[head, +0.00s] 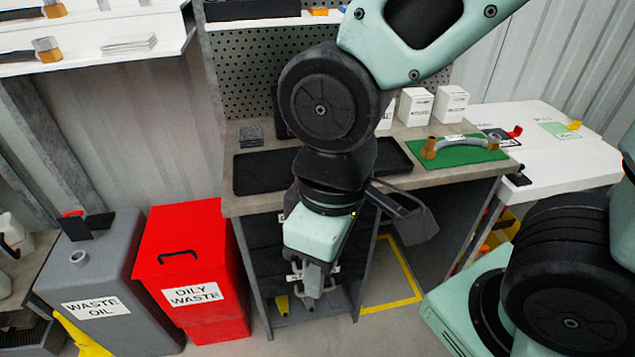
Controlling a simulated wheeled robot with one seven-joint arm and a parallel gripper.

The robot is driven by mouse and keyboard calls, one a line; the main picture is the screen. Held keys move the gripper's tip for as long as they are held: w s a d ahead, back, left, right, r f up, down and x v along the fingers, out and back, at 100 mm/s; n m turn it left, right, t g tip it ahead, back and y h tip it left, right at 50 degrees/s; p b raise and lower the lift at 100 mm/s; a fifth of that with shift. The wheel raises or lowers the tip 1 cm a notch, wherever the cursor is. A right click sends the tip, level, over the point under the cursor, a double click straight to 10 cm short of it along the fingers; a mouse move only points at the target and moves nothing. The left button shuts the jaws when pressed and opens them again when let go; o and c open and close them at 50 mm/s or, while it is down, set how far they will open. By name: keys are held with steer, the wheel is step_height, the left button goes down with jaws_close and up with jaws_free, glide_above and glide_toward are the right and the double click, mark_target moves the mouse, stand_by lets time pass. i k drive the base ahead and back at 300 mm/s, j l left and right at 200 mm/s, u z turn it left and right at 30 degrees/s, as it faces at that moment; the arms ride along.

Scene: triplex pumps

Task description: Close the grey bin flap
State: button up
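The grey bin (120,270), labelled "WASTE OIL", stands on the floor at the left in the head view. A dark flap-like plate (88,226) stands raised at its top back edge; its hinge is not clear. A short round spout (79,257) is on the bin's top. My gripper (314,293) points down in front of the workbench, well to the right of the grey bin and apart from it. Its fingertips are small and partly hidden, so I cannot tell whether they are open.
A red "OILY WASTE" bin (192,262) stands between the grey bin and my gripper. The workbench (237,203) is behind my arm, with dark trays and a green mat (465,155). A yellow object (80,337) is before the grey bin.

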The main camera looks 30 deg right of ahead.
mark_target(74, 228)
steer(key=i+j+u, duration=0.65)
steer(key=i+j, duration=0.15)
